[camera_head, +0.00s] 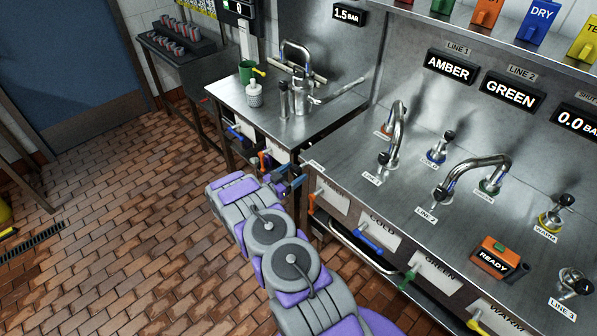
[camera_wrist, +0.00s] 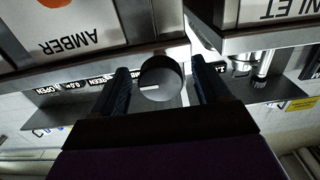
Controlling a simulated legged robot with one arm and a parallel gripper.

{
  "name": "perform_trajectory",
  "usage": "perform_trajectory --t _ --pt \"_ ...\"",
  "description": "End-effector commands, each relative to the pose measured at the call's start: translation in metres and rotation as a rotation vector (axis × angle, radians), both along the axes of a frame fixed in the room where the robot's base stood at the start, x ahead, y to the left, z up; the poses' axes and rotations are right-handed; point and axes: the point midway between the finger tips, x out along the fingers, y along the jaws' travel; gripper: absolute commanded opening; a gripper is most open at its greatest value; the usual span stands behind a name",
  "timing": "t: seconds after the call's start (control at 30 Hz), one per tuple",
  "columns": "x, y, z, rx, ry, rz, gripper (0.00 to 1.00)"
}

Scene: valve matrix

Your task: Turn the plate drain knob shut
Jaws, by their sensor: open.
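My gripper (camera_head: 287,180) is at the front edge of the benches, by the gap between the left and right counters. In the wrist view my gripper (camera_wrist: 163,82) is open, with one dark finger on each side of a dark round knob (camera_wrist: 161,78). The knob looks like a short cylinder with a small pale mark below it. I cannot read a plate drain label on it. I cannot tell whether the fingers touch it. In the head view it is hidden or too small to make out near my gripper.
The right counter's front has orange (camera_head: 311,203), blue (camera_head: 368,243), green (camera_head: 410,277) and yellow (camera_head: 474,320) handles. The brick floor (camera_head: 130,230) to the left is mostly clear.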

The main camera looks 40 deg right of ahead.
Motion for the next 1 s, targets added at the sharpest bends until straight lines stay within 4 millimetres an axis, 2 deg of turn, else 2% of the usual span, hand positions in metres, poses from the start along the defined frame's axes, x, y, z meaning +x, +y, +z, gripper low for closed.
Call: perform_trajectory --t 0.03,0.2,0.6,1.0 --pt "0.000 -0.008 -0.001 0.000 -0.001 -0.002 0.75" --pt "0.002 -0.025 -0.001 0.002 -0.001 0.000 0.75" --pt "0.003 -0.030 0.000 0.001 0.000 0.002 0.74" --pt "0.003 -0.029 0.000 0.001 0.000 0.002 0.36"
